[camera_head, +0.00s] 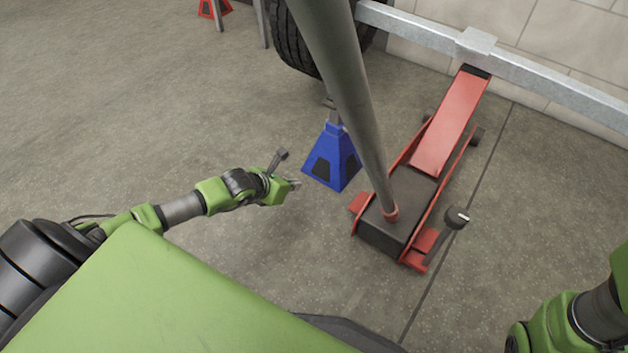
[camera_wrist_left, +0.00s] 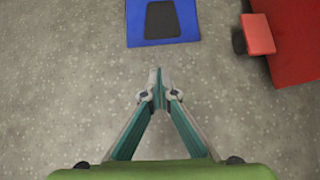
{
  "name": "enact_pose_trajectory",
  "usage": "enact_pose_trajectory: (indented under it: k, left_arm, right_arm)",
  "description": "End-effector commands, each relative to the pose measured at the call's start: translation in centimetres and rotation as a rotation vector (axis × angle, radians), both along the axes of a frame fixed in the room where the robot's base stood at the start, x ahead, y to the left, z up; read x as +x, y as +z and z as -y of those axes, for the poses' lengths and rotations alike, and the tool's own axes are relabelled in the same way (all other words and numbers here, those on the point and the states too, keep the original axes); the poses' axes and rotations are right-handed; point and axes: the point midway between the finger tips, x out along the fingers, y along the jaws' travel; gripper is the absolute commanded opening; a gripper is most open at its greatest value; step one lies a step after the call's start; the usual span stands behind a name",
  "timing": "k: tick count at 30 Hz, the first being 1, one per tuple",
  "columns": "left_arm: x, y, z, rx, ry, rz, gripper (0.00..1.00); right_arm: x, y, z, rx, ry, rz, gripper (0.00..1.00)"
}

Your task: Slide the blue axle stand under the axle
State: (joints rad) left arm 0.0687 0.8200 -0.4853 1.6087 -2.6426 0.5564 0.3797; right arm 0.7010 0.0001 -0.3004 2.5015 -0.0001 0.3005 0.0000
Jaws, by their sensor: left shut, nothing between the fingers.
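The blue axle stand (camera_head: 332,158) stands upright on the concrete floor, left of the red floor jack. Its top is partly hidden behind the jack's grey handle. In the left wrist view the lower part of the blue stand (camera_wrist_left: 190,30) shows at the top edge. The grey axle beam (camera_head: 530,72) runs across the upper right, with a tyre at its left end. My left gripper (camera_head: 296,184) is just left of the stand, apart from it. In the left wrist view its fingertips (camera_wrist_left: 155,80) meet with nothing between them. My right gripper is out of view.
The red floor jack (camera_head: 450,125) reaches under the beam, its long handle (camera_head: 345,85) rising across the view. The black tyre (camera_head: 292,45) is behind the stand. A red stand (camera_head: 214,9) is at the top left. The floor at left is clear.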

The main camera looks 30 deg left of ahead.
Motion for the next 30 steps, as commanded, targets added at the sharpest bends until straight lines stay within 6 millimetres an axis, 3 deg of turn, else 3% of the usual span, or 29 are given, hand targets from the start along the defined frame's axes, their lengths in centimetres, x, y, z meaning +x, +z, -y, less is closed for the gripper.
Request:
enact_pose_trajectory:
  k: [1, 14, 22, 30]
  left_arm:
    - [0.7, -1.2, 0.1, 0.000, 0.000, 0.002, 0.00]
    - [5.1, -5.8, 0.9, -0.001, 0.001, 0.001, 0.00]
    - [8.0, -5.5, 1.3, -0.002, 0.001, 0.002, 0.00]
    - [8.9, -5.2, 1.5, -0.001, 0.000, -0.001, 0.00]
  right_arm:
    - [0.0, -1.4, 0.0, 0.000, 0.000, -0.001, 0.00]
    - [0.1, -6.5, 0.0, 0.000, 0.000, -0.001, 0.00]
    - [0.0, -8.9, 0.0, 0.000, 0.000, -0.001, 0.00]
    - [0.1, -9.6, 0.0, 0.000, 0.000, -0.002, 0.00]
